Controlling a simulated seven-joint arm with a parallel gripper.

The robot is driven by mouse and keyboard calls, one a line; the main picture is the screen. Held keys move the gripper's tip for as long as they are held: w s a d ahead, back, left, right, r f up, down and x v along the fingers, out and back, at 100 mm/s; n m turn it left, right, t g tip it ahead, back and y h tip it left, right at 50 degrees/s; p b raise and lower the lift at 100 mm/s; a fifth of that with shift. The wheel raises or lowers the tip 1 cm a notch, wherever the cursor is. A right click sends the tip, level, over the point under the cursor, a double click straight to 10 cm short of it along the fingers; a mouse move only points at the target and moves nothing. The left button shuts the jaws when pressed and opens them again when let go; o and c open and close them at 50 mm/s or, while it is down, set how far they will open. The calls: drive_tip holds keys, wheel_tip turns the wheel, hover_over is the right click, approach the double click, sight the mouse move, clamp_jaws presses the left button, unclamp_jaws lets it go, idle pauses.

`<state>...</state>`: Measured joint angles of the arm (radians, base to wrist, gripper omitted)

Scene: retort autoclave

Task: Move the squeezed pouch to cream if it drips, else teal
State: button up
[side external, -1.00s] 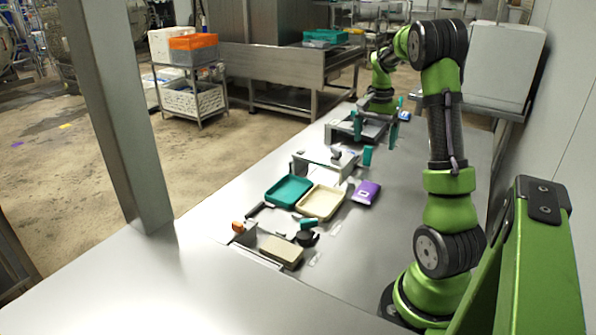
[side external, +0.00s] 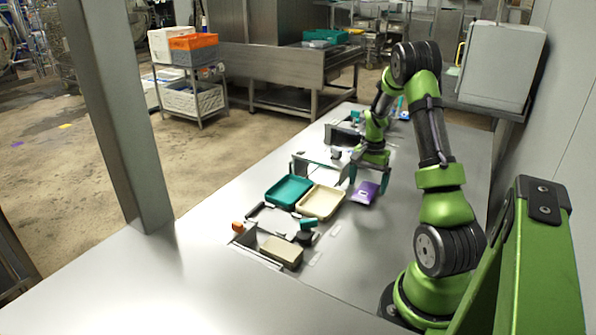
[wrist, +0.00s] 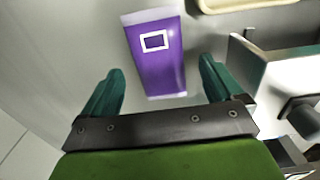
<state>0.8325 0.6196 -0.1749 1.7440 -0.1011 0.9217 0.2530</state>
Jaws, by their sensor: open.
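A purple pouch (side external: 364,193) with a white rectangle on its face lies flat on the metal table. In the wrist view the pouch (wrist: 157,62) lies ahead of and between my two fingers, not touched by them. My gripper (side external: 368,178) is open and empty, just above and behind the pouch; its teal fingertips also show in the wrist view (wrist: 157,82). The cream tray (side external: 320,202) is left of the pouch, and the teal tray (side external: 289,191) is left of that. Both trays look empty. No drip is visible on or around the pouch.
A metal bracket fixture (side external: 322,166) stands close behind the trays, left of my gripper. In front of the trays are a beige block (side external: 281,251) in a low holder and a dark knob with a teal handle (side external: 307,229). The table right of the pouch is clear.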

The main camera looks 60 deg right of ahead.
drive_tip(key=shift+f, duration=0.95)
drive_tip(key=shift+c, duration=0.2)
drive_tip(key=shift+r, duration=0.15)
drive_tip(key=c, duration=1.2)
